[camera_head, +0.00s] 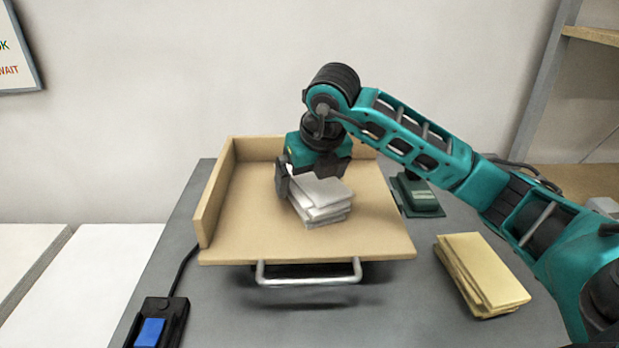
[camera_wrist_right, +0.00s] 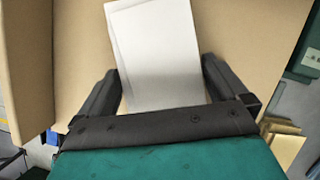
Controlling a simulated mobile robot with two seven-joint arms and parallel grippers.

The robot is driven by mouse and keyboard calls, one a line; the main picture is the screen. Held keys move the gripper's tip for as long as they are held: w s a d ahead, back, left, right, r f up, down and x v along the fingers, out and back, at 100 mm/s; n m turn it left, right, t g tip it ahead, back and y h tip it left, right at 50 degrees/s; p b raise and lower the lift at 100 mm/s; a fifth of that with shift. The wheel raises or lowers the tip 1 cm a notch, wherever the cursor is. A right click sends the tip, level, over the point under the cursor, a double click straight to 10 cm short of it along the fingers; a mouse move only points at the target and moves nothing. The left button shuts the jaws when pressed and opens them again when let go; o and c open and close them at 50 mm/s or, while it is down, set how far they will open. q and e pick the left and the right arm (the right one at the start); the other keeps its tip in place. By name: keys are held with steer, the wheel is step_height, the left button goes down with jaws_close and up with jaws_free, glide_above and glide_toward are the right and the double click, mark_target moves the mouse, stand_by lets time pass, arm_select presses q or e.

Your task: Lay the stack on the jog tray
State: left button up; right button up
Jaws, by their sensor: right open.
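The white paper stack (camera_head: 322,203) lies on the tan jog tray (camera_head: 245,235), near its middle, with its sheets a little uneven. The tray has raised walls at the left and back. My right gripper (camera_head: 312,178) is over the far end of the stack, its fingers on either side of it. In the right wrist view the stack (camera_wrist_right: 158,60) lies between the two open fingers (camera_wrist_right: 164,88), with a gap at least on the right side. My left gripper is not in view.
A yellowish stack (camera_head: 480,275) lies on the grey table right of the tray. A metal handle (camera_head: 308,280) juts from the tray's front. A blue switch (camera_head: 150,332) sits at the front left. A green device (camera_head: 417,195) stands behind, right of the tray.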

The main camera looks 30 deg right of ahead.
steer(key=p+v, duration=0.2)
steer(key=v, duration=0.9)
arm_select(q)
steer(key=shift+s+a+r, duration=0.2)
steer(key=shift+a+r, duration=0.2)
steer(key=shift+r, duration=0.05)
arm_select(e)
steer(key=shift+s+r, duration=0.2)
steer(key=shift+r, duration=0.2)
